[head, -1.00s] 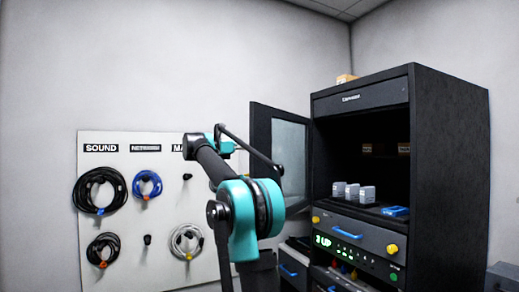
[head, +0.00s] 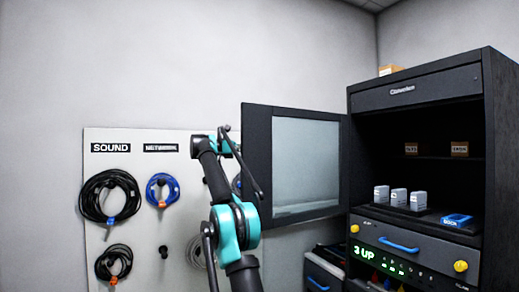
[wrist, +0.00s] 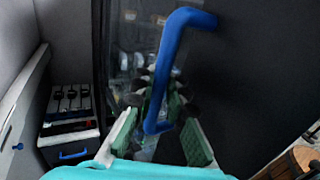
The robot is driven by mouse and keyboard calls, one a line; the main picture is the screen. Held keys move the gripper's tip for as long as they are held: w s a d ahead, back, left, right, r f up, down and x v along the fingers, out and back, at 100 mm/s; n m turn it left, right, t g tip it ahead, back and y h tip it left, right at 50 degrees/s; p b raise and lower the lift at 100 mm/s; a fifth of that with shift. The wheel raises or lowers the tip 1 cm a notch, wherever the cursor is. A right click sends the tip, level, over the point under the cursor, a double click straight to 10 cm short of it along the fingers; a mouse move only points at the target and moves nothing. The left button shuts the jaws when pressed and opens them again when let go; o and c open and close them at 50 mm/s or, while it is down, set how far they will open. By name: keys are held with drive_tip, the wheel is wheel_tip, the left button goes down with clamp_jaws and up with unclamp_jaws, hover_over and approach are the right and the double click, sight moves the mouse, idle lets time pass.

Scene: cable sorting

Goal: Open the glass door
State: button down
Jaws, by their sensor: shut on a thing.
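The glass door (head: 258,165) of the black rack cabinet stands swung open to the left, with its dark frame and pale glass panel seen broadly in the head view. In the wrist view, the door's dark frame (wrist: 245,85) fills the right side and the glass (wrist: 125,50) shows left of the handle. The blue door handle (wrist: 172,50) runs down between my gripper's fingers. My gripper (wrist: 163,100) is shut on this handle. In the head view, my arm reaches up to the door's left edge, and the fingertips are not clearly visible there.
The cabinet (head: 490,150) holds white adapters (head: 398,197), a blue item (head: 456,220) and a unit with a blue handle (head: 398,244). A wall board (head: 150,230) with hung cable coils (head: 110,195) is left of the door. A low drawer unit (head: 322,275) stands below it.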

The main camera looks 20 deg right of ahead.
drive_tip(key=shift+w+a, duration=0.1)
drive_tip(key=shift+w, duration=0.05)
drive_tip(key=c, duration=1.7)
unclamp_jaws()
drive_tip(key=shift+a+r, duration=0.1)
drive_tip(key=shift+o, duration=0.8)
